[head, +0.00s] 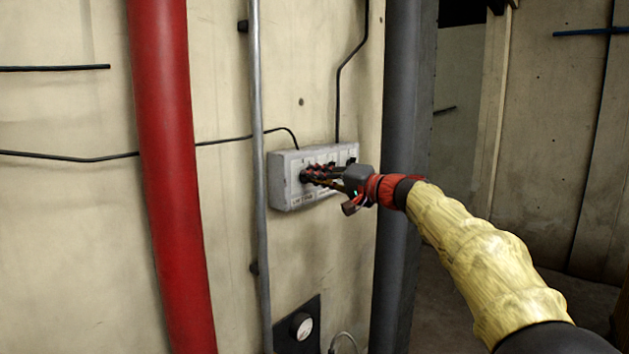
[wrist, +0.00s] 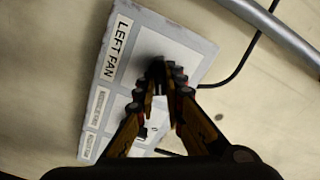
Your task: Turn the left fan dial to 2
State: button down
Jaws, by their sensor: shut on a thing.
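A light grey control box (head: 284,191) is mounted on the wall, and it also shows tilted in the wrist view (wrist: 184,43). A "LEFT FAN" label (wrist: 117,47) is on it. The left fan dial (wrist: 150,66) is a dark knob beside that label, mostly covered by my fingertips. My gripper (head: 314,173) reaches the box from the right. In the wrist view its fingers (wrist: 158,84) are shut on the dial from both sides. The dial's pointer and number marks are hidden or too blurred to read.
A grey conduit (head: 257,120) runs just left of the box, and a thick red pipe (head: 165,150) is farther left. A dark grey column (head: 399,110) stands right of the box, behind my gripper. Black cables run along the wall.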

jog(key=shift+m, duration=1.5)
jog(key=c, duration=1.9)
grip_release()
jog(key=shift+f, duration=0.1)
jog(key=v, duration=1.1)
jog(key=shift+s+d, duration=0.25)
jog(key=shift+d, duration=0.1)
